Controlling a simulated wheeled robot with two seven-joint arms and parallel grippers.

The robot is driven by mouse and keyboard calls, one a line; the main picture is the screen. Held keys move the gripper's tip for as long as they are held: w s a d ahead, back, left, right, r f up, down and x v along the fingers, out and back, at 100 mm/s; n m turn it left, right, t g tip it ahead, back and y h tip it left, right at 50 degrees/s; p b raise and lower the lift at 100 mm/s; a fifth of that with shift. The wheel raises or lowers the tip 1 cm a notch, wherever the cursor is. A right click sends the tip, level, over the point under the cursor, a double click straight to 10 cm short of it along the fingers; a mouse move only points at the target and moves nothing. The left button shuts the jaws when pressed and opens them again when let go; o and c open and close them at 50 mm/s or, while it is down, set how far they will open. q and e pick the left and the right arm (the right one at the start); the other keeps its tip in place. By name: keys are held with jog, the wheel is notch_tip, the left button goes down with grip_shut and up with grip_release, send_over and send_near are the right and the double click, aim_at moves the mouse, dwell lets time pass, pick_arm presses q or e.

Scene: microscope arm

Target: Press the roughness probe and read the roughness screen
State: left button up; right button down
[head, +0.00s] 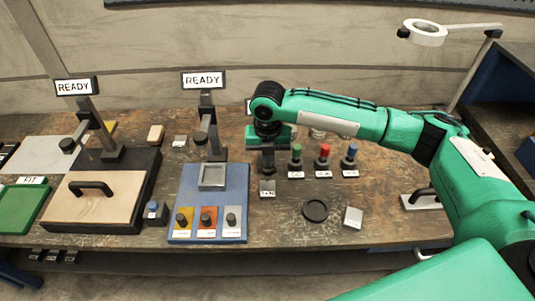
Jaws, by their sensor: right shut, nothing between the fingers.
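My right gripper (267,165) is shut and empty, pointing down over the middle of the bench, just behind a small grey labelled block (267,188). Whether it touches anything there I cannot tell. A small screen (249,106) is mostly hidden behind my right wrist, so its text cannot be read. Two other screens show READY: one on a post (204,79) behind the blue board, one further left (75,87). I cannot tell for sure which part is the roughness probe; the area under and behind my gripper is hidden. My left gripper is not in view.
Green (296,153), red (323,155) and blue (349,155) knobbed pieces stand right of my gripper. A blue board (235,180) with several knobs is to its left. A black ring (315,210) and grey block (353,217) lie in front. A ring lamp (425,32) overhangs the right.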

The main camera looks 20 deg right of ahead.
aim_at(268, 170)
jog(key=shift+f+b, duration=0.55)
jog(key=shift+f, duration=2.05)
notch_tip(268, 170, up, 7)
jog(key=p, duration=0.7)
jog(key=shift+f, duration=0.1)
jog(key=shift+r, duration=0.3)
notch_tip(268, 170, up, 13)
jog(key=b, duration=0.4)
